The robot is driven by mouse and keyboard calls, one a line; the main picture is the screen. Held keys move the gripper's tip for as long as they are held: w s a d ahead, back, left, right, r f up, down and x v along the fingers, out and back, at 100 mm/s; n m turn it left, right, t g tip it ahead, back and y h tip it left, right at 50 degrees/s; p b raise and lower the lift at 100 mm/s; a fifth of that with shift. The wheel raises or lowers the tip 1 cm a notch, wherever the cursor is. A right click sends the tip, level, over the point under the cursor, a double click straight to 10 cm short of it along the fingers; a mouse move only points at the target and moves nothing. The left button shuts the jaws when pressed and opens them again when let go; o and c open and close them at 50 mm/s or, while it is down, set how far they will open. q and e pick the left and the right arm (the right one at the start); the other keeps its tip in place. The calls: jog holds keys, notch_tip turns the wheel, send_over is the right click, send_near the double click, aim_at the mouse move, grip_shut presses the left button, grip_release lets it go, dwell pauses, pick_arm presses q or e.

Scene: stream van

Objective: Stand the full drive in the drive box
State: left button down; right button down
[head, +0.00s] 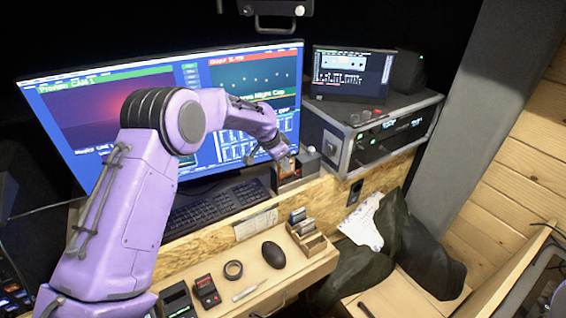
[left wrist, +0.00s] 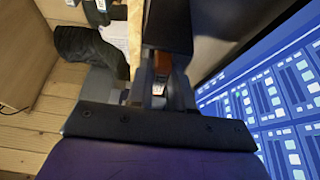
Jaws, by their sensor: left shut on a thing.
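My left gripper (head: 280,151) is in front of the lower right corner of the big monitor, at the small dark drive dock (head: 290,182). It is shut on a drive with an orange-red end and a pale label (left wrist: 160,90), which shows between the fingers in the left wrist view. I take this for the full drive; whether it still sits in the dock I cannot tell. The wooden drive box (head: 317,243) stands on the lower desk ledge, to the right of the mouse, with small drives upright in its slots. My right gripper is not in view.
The keyboard (head: 215,205) lies below the monitor (head: 70,120). On the ledge are a black mouse (head: 273,254), a tape roll (head: 233,269) and a small black-and-red device (head: 206,291). A rack case (head: 370,140) stands right of the dock. Dark cloth (head: 420,255) lies beyond the ledge.

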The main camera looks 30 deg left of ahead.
pick_arm(q)
jog(key=shift+f+b, duration=0.3)
jog(key=shift+f, duration=0.45)
jog(key=c, duration=0.9)
grip_release()
jog(key=b+v, duration=0.2)
jog(key=v, duration=0.8)
jog(key=shift+a+r+b, duration=0.1)
jog(key=shift+r+b, duration=0.1)
jog(key=shift+b, duration=0.2)
